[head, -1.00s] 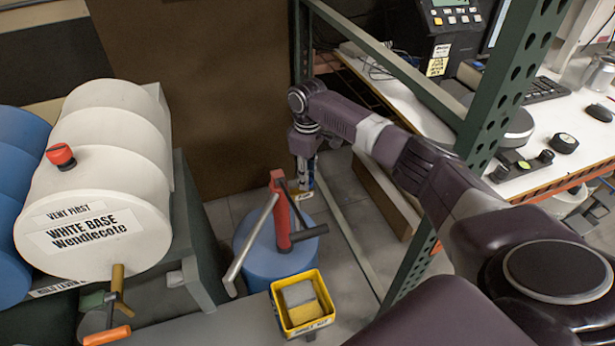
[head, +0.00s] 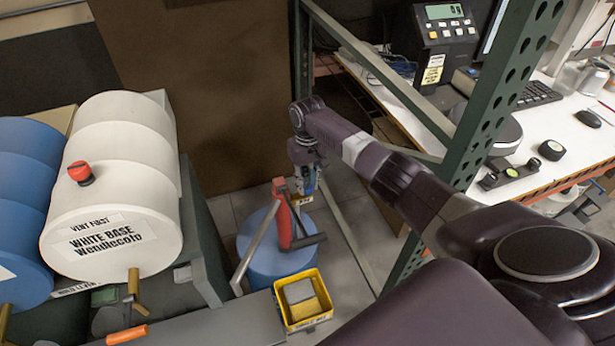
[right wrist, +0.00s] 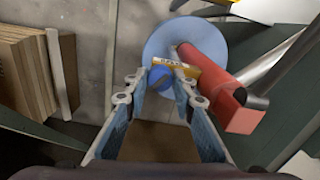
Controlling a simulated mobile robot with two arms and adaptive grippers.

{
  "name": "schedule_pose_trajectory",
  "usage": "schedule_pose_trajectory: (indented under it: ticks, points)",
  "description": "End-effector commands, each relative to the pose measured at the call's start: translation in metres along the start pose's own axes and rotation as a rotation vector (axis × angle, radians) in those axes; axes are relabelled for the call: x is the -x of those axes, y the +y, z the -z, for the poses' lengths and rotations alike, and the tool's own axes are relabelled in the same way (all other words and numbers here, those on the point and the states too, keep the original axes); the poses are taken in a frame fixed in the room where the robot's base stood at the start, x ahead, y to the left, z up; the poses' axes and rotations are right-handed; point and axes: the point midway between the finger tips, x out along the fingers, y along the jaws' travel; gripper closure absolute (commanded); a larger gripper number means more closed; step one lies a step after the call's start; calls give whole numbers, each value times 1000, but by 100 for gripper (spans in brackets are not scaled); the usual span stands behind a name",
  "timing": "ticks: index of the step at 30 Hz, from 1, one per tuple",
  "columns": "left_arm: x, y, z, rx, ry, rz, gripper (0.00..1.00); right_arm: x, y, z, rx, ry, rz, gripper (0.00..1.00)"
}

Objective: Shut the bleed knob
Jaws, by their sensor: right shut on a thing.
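A blue round knob (right wrist: 161,77) with a yellow lettered tag (right wrist: 176,68) shows between the fingertips of my right gripper (right wrist: 162,82) in the right wrist view. The fingers are shut on this knob, and they cover its sides. A red hand pump (head: 283,215) with a grey lever stands on a blue drum (head: 270,262) beside the knob. In the head view my right gripper (head: 307,186) points down just right of the pump, and the knob is mostly hidden there. I cannot read the tag. My left gripper is not in view.
A green rack post (head: 490,95) stands close to my right arm. A yellow bin (head: 291,322) sits in front of the blue drum. A white drum (head: 112,235) with a red cap lies at the left. A white desk (head: 560,140) is at the right.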

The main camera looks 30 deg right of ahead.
Motion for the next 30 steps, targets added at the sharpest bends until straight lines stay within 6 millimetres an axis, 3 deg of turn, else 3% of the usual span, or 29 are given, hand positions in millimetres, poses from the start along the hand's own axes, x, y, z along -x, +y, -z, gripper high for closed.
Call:
schedule_pose_trajectory:
  ticks: [1, 12, 30]
  points:
    - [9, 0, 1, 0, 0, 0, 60, 5, -1, 0, -45, 0, 2, 100]
    - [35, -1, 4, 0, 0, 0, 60, 4, 0, 1, -396, 2, 2, 100]
    - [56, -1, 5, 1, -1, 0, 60, 3, 0, 2, -859, 5, 2, 100]
